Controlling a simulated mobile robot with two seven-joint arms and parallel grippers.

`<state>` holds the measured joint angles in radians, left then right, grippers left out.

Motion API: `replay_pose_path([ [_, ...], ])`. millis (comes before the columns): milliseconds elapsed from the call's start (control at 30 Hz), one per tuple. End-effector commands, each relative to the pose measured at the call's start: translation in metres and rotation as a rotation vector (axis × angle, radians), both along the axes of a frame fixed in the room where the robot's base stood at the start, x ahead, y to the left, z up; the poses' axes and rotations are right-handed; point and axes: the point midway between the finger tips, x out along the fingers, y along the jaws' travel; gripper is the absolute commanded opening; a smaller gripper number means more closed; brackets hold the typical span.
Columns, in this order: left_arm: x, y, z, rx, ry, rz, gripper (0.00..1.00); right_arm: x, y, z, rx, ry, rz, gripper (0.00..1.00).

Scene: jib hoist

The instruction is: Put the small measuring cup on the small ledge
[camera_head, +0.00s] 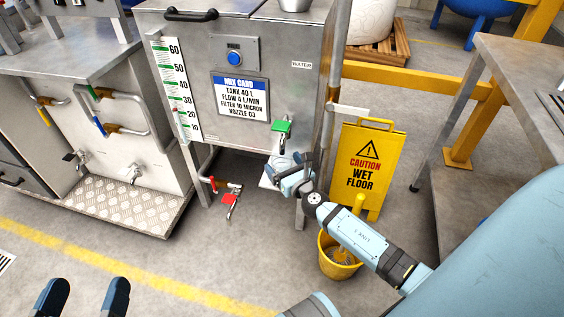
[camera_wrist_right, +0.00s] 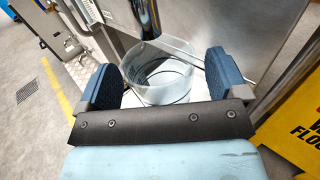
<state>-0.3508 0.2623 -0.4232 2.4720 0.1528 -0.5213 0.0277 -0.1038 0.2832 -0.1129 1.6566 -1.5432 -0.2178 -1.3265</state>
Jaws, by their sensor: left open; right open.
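The small measuring cup (camera_wrist_right: 158,78) is clear and open-topped. It stands between the fingers of my right gripper (camera_wrist_right: 163,72) in the right wrist view, with a gap visible beside at least one finger. In the head view my right gripper (camera_head: 288,172) is open at the small ledge (camera_head: 267,181), a pale plate low on the tank's front right, below the green-handled tap (camera_head: 282,127). The gripper mostly hides the cup there. The cup appears to rest on the ledge, but its base is partly hidden. My left gripper (camera_head: 83,298) is open and empty at the lower left.
The steel tank (camera_head: 290,90) stands behind the ledge. A red-handled tap (camera_head: 231,203) is low at its left. A yellow wet-floor sign (camera_head: 370,165) and a yellow bucket (camera_head: 340,264) stand to the right. The floor in front is clear.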

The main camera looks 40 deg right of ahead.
Motion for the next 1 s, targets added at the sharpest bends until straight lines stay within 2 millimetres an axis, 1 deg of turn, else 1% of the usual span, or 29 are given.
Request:
replay_pose_path([
  [33,0.000,0.000,0.000,0.000,0.004,0.000,0.95,-0.011,0.001,-0.001,0.000,0.003,0.001,0.92],
  [300,-0.001,0.000,-0.003,-0.004,0.018,0.001,0.95,-0.070,0.005,-0.001,-0.001,0.003,0.002,0.92],
  [400,-0.001,0.000,-0.003,-0.005,0.018,0.002,0.95,-0.087,0.007,-0.001,-0.001,0.003,0.002,0.92],
  [500,-0.001,0.000,-0.003,-0.006,0.018,0.002,0.95,-0.099,0.008,-0.001,0.000,0.002,0.001,0.92],
  [667,-0.001,0.000,-0.003,-0.007,0.017,0.002,0.95,-0.107,0.009,-0.001,0.001,0.001,0.001,0.92],
  [1000,-0.001,0.000,-0.001,-0.008,0.015,0.002,0.95,-0.107,0.009,0.000,0.001,0.001,0.001,0.92],
])
